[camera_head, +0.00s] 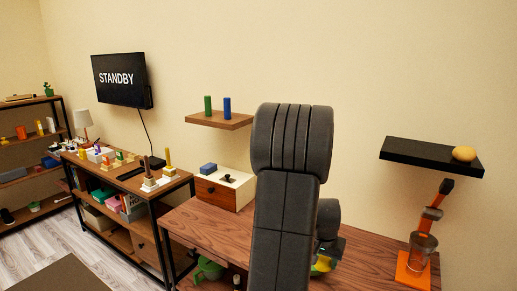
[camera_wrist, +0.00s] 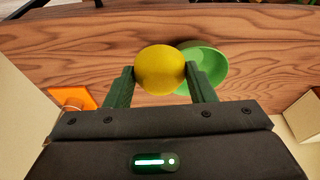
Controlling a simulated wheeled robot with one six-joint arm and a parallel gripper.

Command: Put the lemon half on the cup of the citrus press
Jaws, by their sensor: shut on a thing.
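My gripper (camera_wrist: 160,75) is shut on the yellow lemon half (camera_wrist: 159,70), with one dark green finger on each side of it. The lemon half is held above the wooden table, beside a green bowl (camera_wrist: 212,62) in the wrist view. In the head view my arm hides most of the gripper; a bit of yellow shows low beside it. The citrus press (camera_head: 415,270) stands at the table's right end, with an orange base, a clear cup (camera_head: 423,245) and a raised, tilted orange lever. Its orange base also shows at the left of the wrist view (camera_wrist: 75,97).
A black wall shelf (camera_head: 420,151) with a yellow-orange round fruit (camera_head: 464,154) hangs above the press. A wooden shelf (camera_head: 215,121) bears a green and a blue cylinder. A white-and-wood drawer box (camera_head: 222,190) stands at the table's left back. A cluttered rack (camera_head: 130,190) is at left.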

